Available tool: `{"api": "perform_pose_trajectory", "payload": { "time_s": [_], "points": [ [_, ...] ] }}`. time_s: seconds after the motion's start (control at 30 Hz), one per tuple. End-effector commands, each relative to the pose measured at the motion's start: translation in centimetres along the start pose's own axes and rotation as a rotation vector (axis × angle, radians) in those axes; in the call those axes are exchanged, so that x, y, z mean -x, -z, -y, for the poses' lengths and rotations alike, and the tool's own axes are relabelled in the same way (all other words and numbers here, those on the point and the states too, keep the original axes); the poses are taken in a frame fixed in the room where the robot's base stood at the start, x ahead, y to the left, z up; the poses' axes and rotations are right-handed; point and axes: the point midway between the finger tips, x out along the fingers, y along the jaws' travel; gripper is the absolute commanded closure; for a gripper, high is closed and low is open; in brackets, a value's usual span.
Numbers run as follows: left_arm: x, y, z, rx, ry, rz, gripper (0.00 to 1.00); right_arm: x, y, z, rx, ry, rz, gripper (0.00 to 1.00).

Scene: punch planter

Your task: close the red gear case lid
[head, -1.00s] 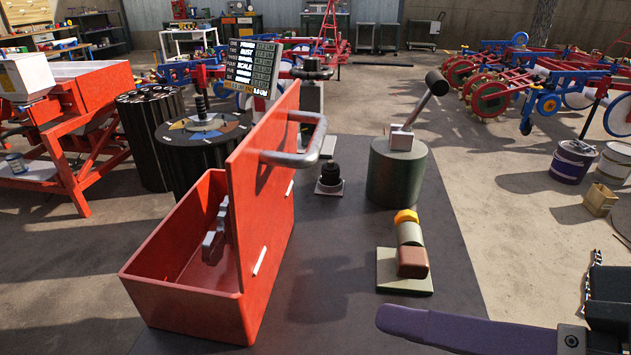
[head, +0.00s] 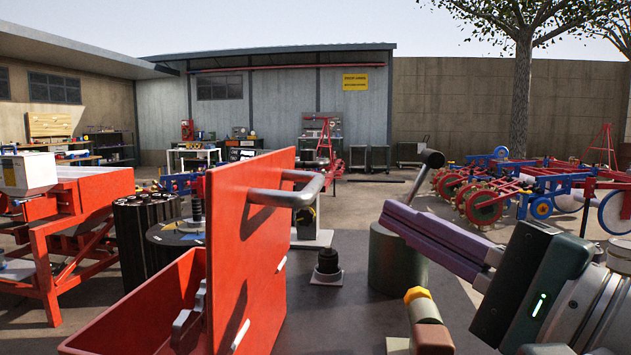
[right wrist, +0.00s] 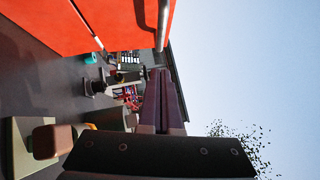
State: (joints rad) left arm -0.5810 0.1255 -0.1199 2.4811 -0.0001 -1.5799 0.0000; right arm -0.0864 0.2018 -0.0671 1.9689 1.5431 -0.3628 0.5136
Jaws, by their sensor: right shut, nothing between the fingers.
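The red gear case (head: 130,325) stands in the left-centre foreground of the head view, its lower part cut off by the frame. Its red lid (head: 245,240) stands upright, so the case is open. A grey bar handle (head: 290,198) sticks out from the lid's right face. My right gripper (head: 388,220), with purple fingers, is shut and empty, to the right of the handle and apart from it. The right wrist view shows the lid (right wrist: 105,15) and handle (right wrist: 162,25) at upper left, beyond the fingers (right wrist: 160,80). My left gripper is in neither view.
A dark green cylinder with a black-knobbed lever (head: 390,260) stands behind my right gripper. A small block stack with a yellow top (head: 422,310) is below it. A black knob on a plate (head: 327,265) sits right of the lid. A black drum (head: 175,240) is behind the case.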

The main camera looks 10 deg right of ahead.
Motion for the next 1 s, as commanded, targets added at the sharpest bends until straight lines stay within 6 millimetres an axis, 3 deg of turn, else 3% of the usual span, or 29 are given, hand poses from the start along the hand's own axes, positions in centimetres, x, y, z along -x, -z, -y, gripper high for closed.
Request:
{"api": "perform_pose_trajectory", "payload": {
  "time_s": [0.1,0.3,0.83,1.0],
  "points": [
    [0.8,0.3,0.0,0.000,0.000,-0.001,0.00,-2.5,-0.1,0.3,-0.001,0.002,0.001,1.00],
    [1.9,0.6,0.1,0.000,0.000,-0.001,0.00,-4.3,-2.2,0.1,-0.002,0.000,0.000,1.00],
    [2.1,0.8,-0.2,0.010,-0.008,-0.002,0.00,-4.9,-2.9,-0.1,0.003,-0.002,0.001,1.00],
    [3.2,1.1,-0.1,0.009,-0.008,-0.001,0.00,-5.2,-3.2,0.5,0.018,-0.018,0.001,1.00]
  ]
}}
